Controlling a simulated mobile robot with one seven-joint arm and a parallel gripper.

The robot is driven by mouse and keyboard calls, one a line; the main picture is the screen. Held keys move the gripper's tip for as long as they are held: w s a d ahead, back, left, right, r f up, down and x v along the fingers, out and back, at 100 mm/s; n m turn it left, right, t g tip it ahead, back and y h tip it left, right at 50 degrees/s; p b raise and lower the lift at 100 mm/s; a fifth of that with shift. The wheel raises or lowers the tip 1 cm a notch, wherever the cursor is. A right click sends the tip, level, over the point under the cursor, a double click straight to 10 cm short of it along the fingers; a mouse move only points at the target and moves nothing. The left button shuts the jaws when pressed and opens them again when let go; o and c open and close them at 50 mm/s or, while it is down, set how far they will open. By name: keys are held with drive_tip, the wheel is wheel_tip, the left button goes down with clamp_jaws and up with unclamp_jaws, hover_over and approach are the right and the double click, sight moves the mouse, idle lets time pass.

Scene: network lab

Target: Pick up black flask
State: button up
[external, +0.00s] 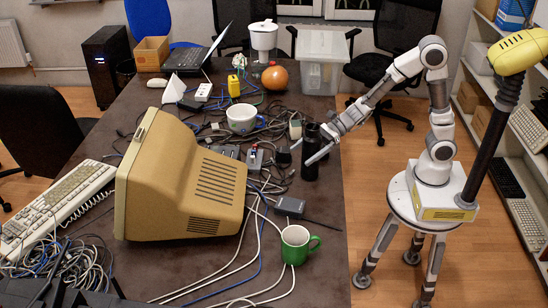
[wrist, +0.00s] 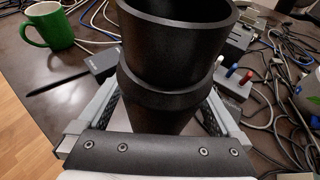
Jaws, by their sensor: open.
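The black flask (external: 310,160) stands upright on the dark table near its right edge. In the wrist view the black flask (wrist: 175,65) fills the middle, with a wide open mouth and a thicker ring lower down. My gripper (external: 318,146) is at the flask in the external view. In the wrist view my gripper (wrist: 152,115) has its fingers apart, one on each side of the flask's lower part. The flask hides the fingertips there, and I cannot tell whether the fingers touch it.
A green mug (external: 296,245) stands toward the table's front right; it also shows in the wrist view (wrist: 48,27). Cables and small dark adapters (external: 290,206) lie around the flask. A beige monitor (external: 185,180) stands to the left. A clear plastic box (external: 322,62) is farther back.

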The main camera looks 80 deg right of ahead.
drive_tip(key=shift+w, duration=0.1)
clamp_jaws()
idle(0.5)
